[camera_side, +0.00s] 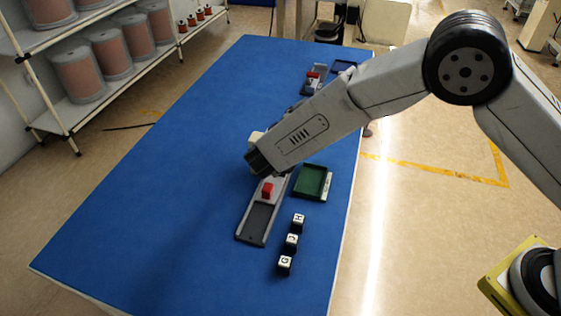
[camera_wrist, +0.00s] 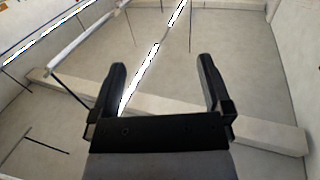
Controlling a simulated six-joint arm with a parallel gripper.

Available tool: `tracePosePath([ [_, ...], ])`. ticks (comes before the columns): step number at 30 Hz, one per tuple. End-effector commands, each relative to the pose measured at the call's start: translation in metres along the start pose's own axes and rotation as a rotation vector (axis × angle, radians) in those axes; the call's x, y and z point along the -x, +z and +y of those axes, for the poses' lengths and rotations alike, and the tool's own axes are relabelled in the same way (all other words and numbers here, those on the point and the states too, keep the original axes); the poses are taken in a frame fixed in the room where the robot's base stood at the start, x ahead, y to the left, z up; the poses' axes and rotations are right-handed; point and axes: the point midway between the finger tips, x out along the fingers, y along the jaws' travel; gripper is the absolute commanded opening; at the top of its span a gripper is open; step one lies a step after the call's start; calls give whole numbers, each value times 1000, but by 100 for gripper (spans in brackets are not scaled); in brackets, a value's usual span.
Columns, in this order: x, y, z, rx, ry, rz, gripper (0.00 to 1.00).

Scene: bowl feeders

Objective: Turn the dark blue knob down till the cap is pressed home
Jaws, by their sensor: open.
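I cannot make out the dark blue knob or the cap in either view; my arm covers part of the bench. My gripper (camera_wrist: 161,66) is open in the wrist view, its two black fingers wide apart with nothing between them. That view faces the room, with no task object in it. In the side view the dark end of my arm is above the middle of the blue bench, just beyond a grey channel (camera_side: 257,222) with a red block (camera_side: 267,190) on it. The fingers cannot be told apart there.
A green tray (camera_side: 324,193) lies right of the channel. Another red-topped fixture (camera_side: 313,77) and a blue tray (camera_side: 345,67) are at the far end. The bench's left side is clear.

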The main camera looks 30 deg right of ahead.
Motion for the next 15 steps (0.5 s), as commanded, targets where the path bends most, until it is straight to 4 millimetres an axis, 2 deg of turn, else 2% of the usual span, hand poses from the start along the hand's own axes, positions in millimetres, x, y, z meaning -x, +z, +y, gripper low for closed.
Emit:
tracePosePath([
  [6,2,-5,10,-1,0,0,100],
  [15,2,-5,12,0,0,0,100],
])
